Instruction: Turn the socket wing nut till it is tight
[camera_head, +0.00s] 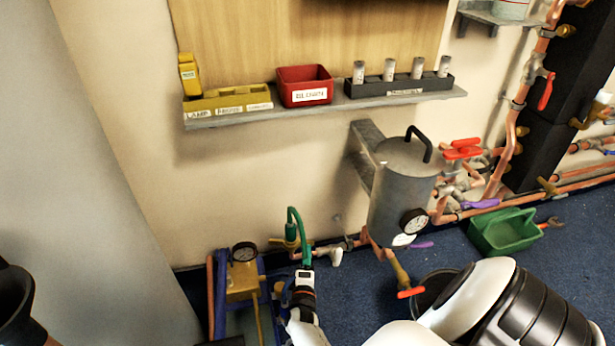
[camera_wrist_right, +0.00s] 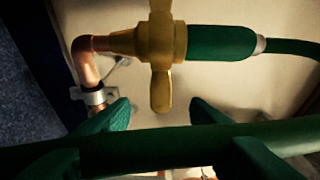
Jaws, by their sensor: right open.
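The brass socket wing nut (camera_wrist_right: 161,42) fills the upper middle of the right wrist view. Its wings stand up and down, with a copper elbow (camera_wrist_right: 90,62) on its left and a green sleeve (camera_wrist_right: 222,43) on its right. My right gripper (camera_wrist_right: 160,112) is open, with a green fingertip on either side just below the lower wing, apparently apart from it. A green hose (camera_wrist_right: 150,147) crosses in front of the fingers and hides part of them. In the head view, my right gripper (camera_head: 302,278) is low by the green hose (camera_head: 293,216). My left gripper does not show.
A grey tank (camera_head: 402,190) with a gauge and red-handled pipework stands to the right. A yellow unit with a gauge (camera_head: 244,252) stands left of the gripper. A green tray (camera_head: 505,232) lies on the blue floor. A shelf (camera_head: 230,117) with bins runs above.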

